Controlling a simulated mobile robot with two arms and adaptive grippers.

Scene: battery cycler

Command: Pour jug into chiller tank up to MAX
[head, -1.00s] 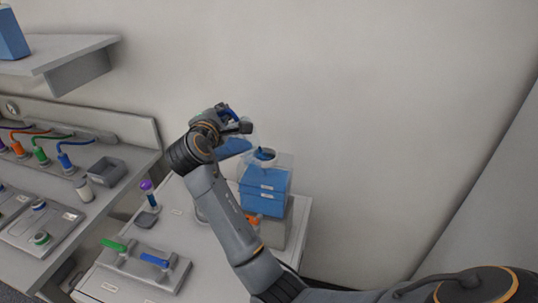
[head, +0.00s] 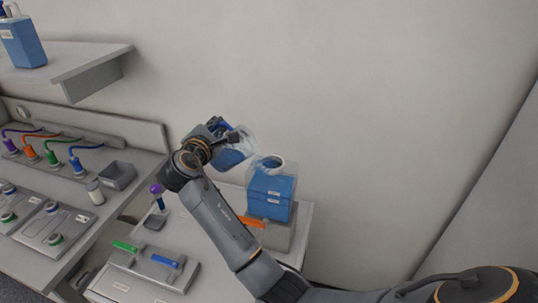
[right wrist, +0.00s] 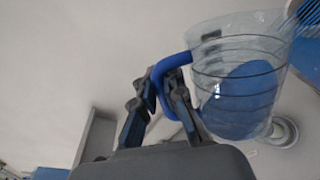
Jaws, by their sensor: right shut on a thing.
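The jug (head: 230,157) is clear with blue liquid inside. It is held tilted in the air just left of the chiller tank's top. My right gripper (head: 217,127) is shut on the jug's blue handle (right wrist: 163,85). The jug (right wrist: 240,50) shows dark ring lines in the right wrist view. The chiller tank (head: 270,205) is a clear box of blue liquid with a round opening (head: 270,162) on top. Two small pale labels are on its front, too small to read. No stream shows between jug and opening now. My left gripper is not in view.
An orange-handled part (head: 250,222) is by the tank's base. A tray with a green and a blue handle (head: 165,261) lies at the table's front. A purple-topped tool (head: 157,195) stands left of my arm. A shelf (head: 75,60) with a blue container (head: 22,42) juts out upper left.

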